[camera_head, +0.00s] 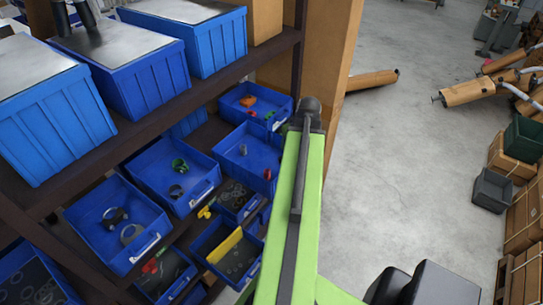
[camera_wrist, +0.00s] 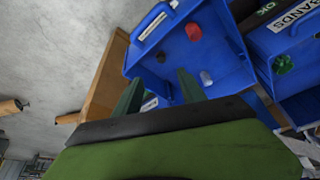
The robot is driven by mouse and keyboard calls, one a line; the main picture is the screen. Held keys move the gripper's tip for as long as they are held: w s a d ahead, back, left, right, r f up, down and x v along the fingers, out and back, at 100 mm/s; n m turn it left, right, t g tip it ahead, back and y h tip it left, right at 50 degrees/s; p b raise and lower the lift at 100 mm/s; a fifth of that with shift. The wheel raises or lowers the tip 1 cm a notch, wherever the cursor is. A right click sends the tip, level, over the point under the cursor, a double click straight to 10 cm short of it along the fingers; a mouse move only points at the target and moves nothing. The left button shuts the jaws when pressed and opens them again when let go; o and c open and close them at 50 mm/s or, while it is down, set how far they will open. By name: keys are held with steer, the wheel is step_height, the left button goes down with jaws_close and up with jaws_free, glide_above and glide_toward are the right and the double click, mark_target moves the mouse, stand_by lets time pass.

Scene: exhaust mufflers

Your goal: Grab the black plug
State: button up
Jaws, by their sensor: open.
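In the wrist view, a blue bin (camera_wrist: 225,60) holds a small dark plug-like piece (camera_wrist: 160,57), a red cap (camera_wrist: 194,31) and a pale grey piece (camera_wrist: 206,78). The dark piece looks like the black plug, though its colour is hard to tell at this size. My gripper (camera_wrist: 158,80) is open and empty, its two green fingers pointing towards this bin, apart from the pieces. In the head view, what seems the same bin (camera_head: 226,158) sits on the shelf left of my green arm, with a grey piece (camera_head: 243,150) and a red piece (camera_head: 267,174). My gripper is hidden there.
Other blue bins with rings and clamps (camera_head: 115,222) fill the lower shelves, under a dark shelf edge (camera_head: 150,125) with large blue crates (camera_head: 125,68). A wooden post (camera_head: 335,50) stands beside the bins.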

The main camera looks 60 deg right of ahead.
steer(key=b+x, duration=1.1)
steer(key=x, duration=0.1)
steer(key=shift+w+f, duration=0.1)
steer(key=shift+w, duration=0.05)
steer(key=shift+w+d+f+b, duration=0.15)
steer(key=shift+b, duration=0.15)
steer(key=b+x, duration=0.4)
steer(key=x, duration=0.1)
steer(key=shift+b, duration=0.35)
steer(key=shift+c, duration=0.3)
steer(key=shift+w, duration=0.1)
jaws_close()
